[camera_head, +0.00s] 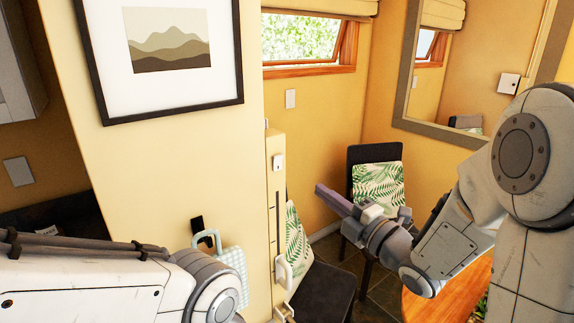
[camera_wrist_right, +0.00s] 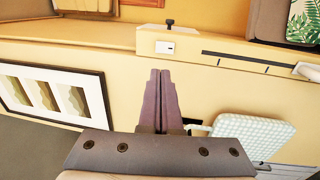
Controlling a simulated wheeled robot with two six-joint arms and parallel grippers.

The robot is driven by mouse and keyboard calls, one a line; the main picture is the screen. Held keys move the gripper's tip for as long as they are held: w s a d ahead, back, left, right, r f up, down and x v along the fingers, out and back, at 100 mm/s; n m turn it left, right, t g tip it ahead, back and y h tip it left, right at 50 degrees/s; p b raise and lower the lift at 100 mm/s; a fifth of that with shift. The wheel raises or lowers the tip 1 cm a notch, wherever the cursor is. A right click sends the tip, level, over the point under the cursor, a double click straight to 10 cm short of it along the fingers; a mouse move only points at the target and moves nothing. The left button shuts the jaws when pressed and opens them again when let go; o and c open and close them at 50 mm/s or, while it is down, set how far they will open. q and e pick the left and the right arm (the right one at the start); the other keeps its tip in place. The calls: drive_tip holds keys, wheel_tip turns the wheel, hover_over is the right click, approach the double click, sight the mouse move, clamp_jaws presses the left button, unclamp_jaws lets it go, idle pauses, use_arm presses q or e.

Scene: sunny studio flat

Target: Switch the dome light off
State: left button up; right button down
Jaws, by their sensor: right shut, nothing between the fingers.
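No dome light shows in either view. A small white switch (camera_head: 278,163) with a dark mark sits on the narrow end of the yellow partition wall in the head view. It also shows in the right wrist view, where the switch (camera_wrist_right: 164,47) lies beyond my fingertips. My right gripper (camera_head: 321,190) points left toward that wall end, its purple fingers together and empty. In the wrist view the right gripper (camera_wrist_right: 160,71) appears short of the switch, with wall between in the picture. My left arm crosses the lower left; its gripper is out of view.
Other plain wall plates show on the back wall (camera_head: 290,98) and far left wall (camera_head: 17,171). A framed picture (camera_head: 240,60) hangs on the partition. A checked bag (camera_head: 230,268) hangs below. Chairs with leaf-print cushions (camera_head: 377,184) and a wooden table (camera_head: 450,300) stand at right.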

drive_tip(key=p, duration=0.7)
approach(279, 160)
drive_tip(key=x, duration=0.5)
drive_tip(key=shift+w+a+r, duration=0.1)
drive_tip(key=shift+w+r, duration=0.05)
drive_tip(key=shift+r, duration=0.1)
drive_tip(key=shift+w+a+p, duration=0.35)
drive_tip(key=shift+w, duration=0.3)
drive_tip(key=shift+f, duration=0.1)
